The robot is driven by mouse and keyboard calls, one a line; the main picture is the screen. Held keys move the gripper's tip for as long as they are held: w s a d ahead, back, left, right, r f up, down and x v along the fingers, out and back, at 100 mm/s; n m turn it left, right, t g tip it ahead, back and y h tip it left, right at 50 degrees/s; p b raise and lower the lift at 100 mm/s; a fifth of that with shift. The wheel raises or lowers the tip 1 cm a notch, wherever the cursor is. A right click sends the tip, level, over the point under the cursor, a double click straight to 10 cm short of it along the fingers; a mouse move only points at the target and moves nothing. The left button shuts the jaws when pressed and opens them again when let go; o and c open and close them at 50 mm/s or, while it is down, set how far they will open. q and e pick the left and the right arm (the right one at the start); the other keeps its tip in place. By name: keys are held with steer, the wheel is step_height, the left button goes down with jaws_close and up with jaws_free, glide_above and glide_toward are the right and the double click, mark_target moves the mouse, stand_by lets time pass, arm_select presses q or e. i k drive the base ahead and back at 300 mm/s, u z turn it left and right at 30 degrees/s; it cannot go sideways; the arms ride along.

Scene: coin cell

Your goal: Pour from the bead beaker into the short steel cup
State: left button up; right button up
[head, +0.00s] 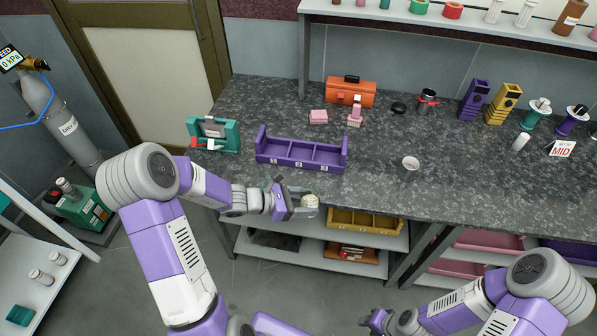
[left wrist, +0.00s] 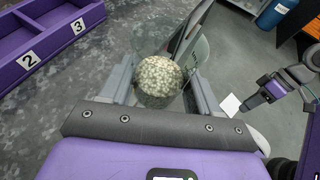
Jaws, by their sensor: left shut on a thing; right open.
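The bead beaker (head: 311,201) is a clear vessel with pale beads, held just off the bench's front edge. It also shows in the left wrist view (left wrist: 160,80), with the beads gathered inside. My left gripper (head: 303,207) is shut on it, a finger on each side. A small, short, pale cup (head: 410,164) stands on the bench to the right, apart from the beaker; it looks like the short steel cup, but its metal is hard to tell. My right gripper (head: 374,321) is open and empty, low in front of the bench.
A purple numbered bin rack (head: 301,164) stands left of the cup. Behind are an orange toolbox (head: 350,93) and a dark vessel with a red band (head: 428,101). Spools and a MID sign (head: 562,149) stand right. The bench around the cup is clear.

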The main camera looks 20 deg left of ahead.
mark_target(409, 167)
steer(key=u, duration=1.6)
steer(key=k, duration=1.1)
steer(key=z, duration=1.3)
steer(key=i, duration=1.55)
steer(key=z, duration=0.15)
